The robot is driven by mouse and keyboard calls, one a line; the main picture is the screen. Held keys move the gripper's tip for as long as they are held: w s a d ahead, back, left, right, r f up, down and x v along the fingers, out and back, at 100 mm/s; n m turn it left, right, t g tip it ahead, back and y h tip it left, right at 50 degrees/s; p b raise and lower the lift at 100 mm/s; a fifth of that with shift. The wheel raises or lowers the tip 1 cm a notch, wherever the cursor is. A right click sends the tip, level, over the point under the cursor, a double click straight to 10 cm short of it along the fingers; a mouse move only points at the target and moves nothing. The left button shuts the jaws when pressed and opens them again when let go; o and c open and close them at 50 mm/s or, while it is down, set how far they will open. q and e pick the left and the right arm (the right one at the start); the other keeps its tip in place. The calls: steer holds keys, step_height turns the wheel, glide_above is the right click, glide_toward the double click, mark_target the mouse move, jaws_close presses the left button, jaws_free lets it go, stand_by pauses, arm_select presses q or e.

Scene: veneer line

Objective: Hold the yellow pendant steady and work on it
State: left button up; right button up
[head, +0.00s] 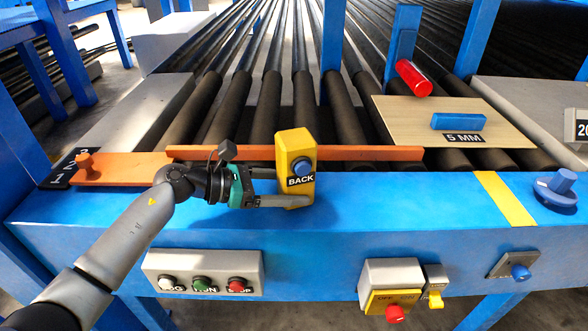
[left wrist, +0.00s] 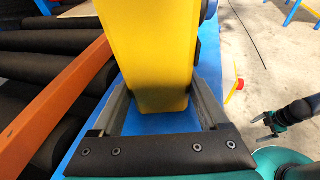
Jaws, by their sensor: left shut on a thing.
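The yellow pendant (head: 291,146) stands upright at the blue beam's top, slightly tilted in the head view. It has a blue round button (head: 302,166) and a black label reading BACK. My left gripper (head: 284,188) comes from the left and is shut on its lower part. In the left wrist view, the pendant (left wrist: 158,50) sits between the two fingers of the left gripper (left wrist: 160,100). My right gripper (left wrist: 262,126) shows small at the right edge of the left wrist view, away from the pendant; its jaws are too small to read. It is not in the head view.
An orange bar (head: 370,153) runs behind the pendant, before dark rollers (head: 262,105). The blue beam (head: 400,200) is clear to the right up to a yellow strip (head: 505,199) and blue knob (head: 556,188).

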stand_by(0.4)
jaws_close()
stand_by(0.6)
stand_by(0.9)
